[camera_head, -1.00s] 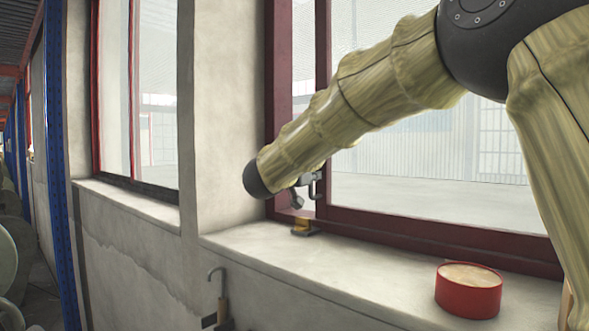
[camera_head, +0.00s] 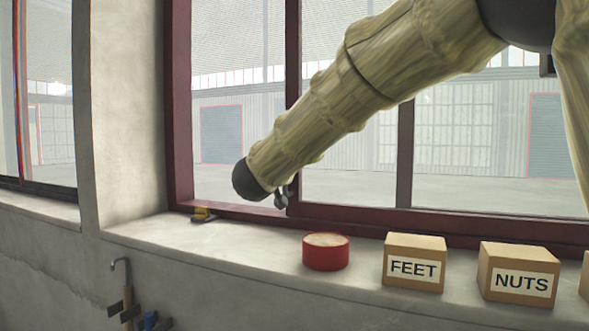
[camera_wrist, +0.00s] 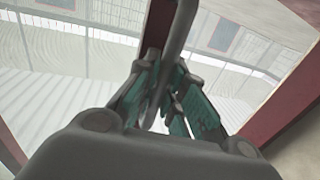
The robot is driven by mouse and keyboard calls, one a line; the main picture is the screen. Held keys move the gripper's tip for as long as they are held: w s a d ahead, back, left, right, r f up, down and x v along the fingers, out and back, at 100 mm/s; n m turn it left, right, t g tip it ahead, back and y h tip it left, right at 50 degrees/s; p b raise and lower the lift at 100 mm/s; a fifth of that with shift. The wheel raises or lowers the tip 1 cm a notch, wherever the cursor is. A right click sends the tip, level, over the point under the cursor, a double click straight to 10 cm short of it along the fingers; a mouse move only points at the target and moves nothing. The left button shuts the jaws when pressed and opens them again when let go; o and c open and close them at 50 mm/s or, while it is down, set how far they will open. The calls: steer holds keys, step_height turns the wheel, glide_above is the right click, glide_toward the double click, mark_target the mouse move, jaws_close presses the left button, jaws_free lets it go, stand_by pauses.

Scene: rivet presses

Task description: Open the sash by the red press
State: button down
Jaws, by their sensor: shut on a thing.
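The sash (camera_head: 292,90) is a glazed window panel in a dark red frame, standing apart from the left jamb (camera_head: 179,100) with an open gap between them. My gripper (camera_head: 281,198) is at the sash's left stile, low down and partly hidden behind my wrist. In the wrist view my gripper (camera_wrist: 165,98) has its green-padded fingers closed around a grey bar handle (camera_wrist: 182,28) in front of the dark red stile (camera_wrist: 160,25). No red press shows in these views.
On the sill (camera_head: 150,232) stand a yellow and black block (camera_head: 203,214), a red tin (camera_head: 326,252), a FEET box (camera_head: 414,262) and a NUTS box (camera_head: 519,273). A hooked tool (camera_head: 125,290) hangs on the wall below. A second window (camera_head: 45,110) is at left.

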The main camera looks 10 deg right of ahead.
steer(key=shift+r, duration=0.1)
stand_by(0.3)
steer(key=c, duration=1.6)
jaws_free()
steer(key=shift+s, duration=0.1)
steer(key=shift+c, duration=0.2)
steer(key=shift+o, duration=0.8)
steer(key=shift+s+a+r, duration=0.15)
steer(key=v, duration=1.1)
steer(key=shift+s, duration=0.4)
